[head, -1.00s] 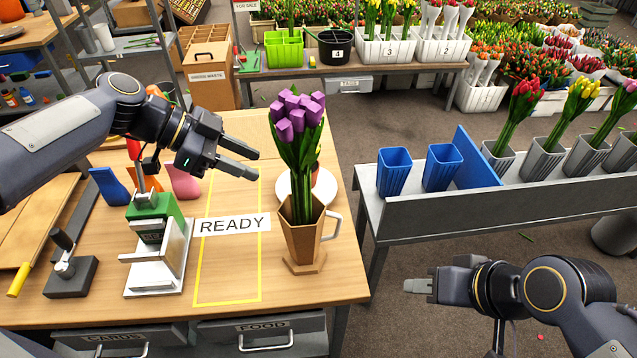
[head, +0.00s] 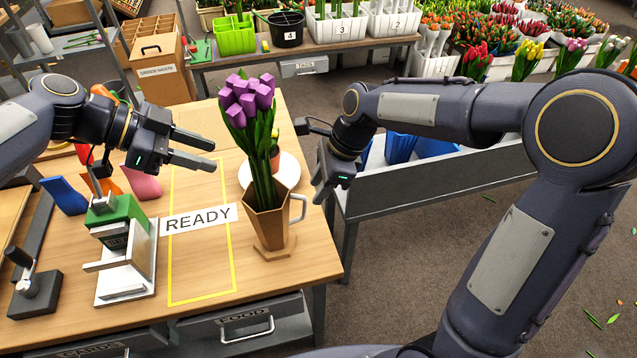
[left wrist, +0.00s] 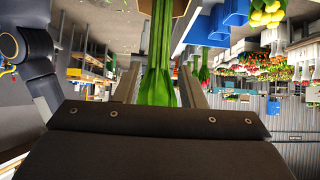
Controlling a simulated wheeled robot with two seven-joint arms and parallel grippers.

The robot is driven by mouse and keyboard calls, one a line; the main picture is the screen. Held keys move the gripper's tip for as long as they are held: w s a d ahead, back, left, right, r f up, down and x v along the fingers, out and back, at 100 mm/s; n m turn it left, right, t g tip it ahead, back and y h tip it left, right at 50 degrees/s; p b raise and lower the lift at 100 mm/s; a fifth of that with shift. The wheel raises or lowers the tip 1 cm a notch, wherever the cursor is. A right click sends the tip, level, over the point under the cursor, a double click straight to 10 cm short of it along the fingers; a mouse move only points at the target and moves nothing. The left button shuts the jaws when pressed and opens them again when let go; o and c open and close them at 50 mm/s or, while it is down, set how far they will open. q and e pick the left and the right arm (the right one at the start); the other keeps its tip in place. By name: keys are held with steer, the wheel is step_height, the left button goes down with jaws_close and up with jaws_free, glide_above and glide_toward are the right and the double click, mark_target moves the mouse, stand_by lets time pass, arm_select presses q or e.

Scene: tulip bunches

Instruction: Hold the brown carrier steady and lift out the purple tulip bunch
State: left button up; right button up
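The brown carrier (head: 268,226) stands on the wooden table, with a pale loop handle (head: 298,208) on its right side. The purple tulip bunch (head: 249,100) stands in it, blooms and green stems above the rim, lower stem ends hidden inside. My left gripper (head: 214,155) is open and empty, left of the stems and apart from them. In the left wrist view the green stems (left wrist: 158,60) show between its spread fingers, with part of the carrier (left wrist: 165,8) at the top edge. My right gripper (head: 323,190) is just right of the handle; its finger opening is unclear.
A white round plate (head: 286,165) with a small pot is behind the carrier. A READY label (head: 199,218) and yellow outline lie to the left, beside a green-and-white device (head: 125,235). A grey rack (head: 440,182) with blue buckets is to the right, partly behind my right arm.

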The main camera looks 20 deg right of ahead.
mark_target(305, 207)
steer(key=x, duration=0.8)
steer(key=shift+w+a+f, duration=0.1)
steer(key=shift+w+f, duration=0.05)
steer(key=shift+c, duration=0.2)
jaws_close()
stand_by(0.7)
